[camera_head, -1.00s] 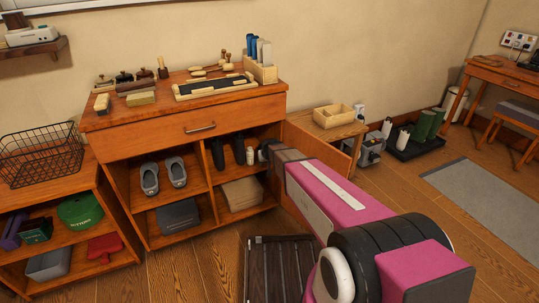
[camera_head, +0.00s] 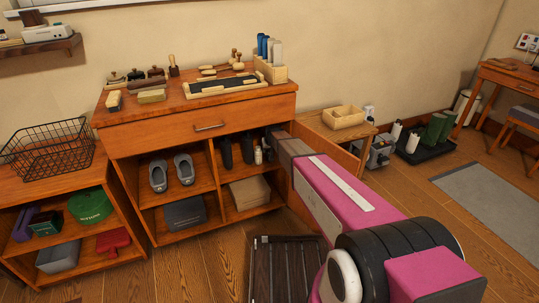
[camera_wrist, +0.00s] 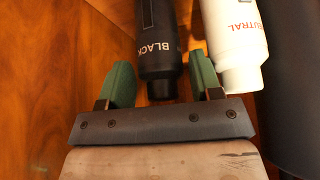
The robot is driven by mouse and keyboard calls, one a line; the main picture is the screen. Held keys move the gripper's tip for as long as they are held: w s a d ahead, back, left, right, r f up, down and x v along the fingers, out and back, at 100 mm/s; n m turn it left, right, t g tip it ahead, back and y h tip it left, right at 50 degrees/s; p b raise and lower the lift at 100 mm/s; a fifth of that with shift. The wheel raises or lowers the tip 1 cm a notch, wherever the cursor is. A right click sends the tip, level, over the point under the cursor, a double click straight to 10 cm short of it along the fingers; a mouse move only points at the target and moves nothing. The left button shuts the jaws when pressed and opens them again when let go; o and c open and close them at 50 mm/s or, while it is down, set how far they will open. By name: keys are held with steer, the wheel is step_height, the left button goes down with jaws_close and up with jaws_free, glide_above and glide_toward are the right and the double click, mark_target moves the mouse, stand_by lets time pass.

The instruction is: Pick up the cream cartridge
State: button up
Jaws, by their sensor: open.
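Two small bottle-shaped cartridges show close up in the wrist view. One is black (camera_wrist: 158,45) and marked "BLACK". The other is white-cream (camera_wrist: 238,40), its lettering partly cut off and ending in "UTRAL". My gripper (camera_wrist: 161,80) is open, with green fingers. The black cartridge's cap end lies between the fingers in the picture; contact cannot be told. The cream cartridge is just beyond the right finger, outside the gap. In the head view the cream cartridge (camera_head: 258,156) stands on the cabinet's upper right shelf, and my gripper is mostly hidden at the arm's end.
The wooden cabinet (camera_head: 205,128) has open compartments with grey shoes (camera_head: 172,173), dark tall items (camera_head: 236,151) and boxes below. An open door stands at its right, close to my arm. A slatted dark rack (camera_head: 285,268) lies on the floor before it.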

steer(key=shift+w+a+f, duration=0.1)
steer(key=shift+w+f, duration=0.45)
steer(key=shift+w, duration=0.05)
steer(key=c, duration=0.7)
steer(key=shift+c, duration=0.2)
steer(key=shift+r, duration=0.15)
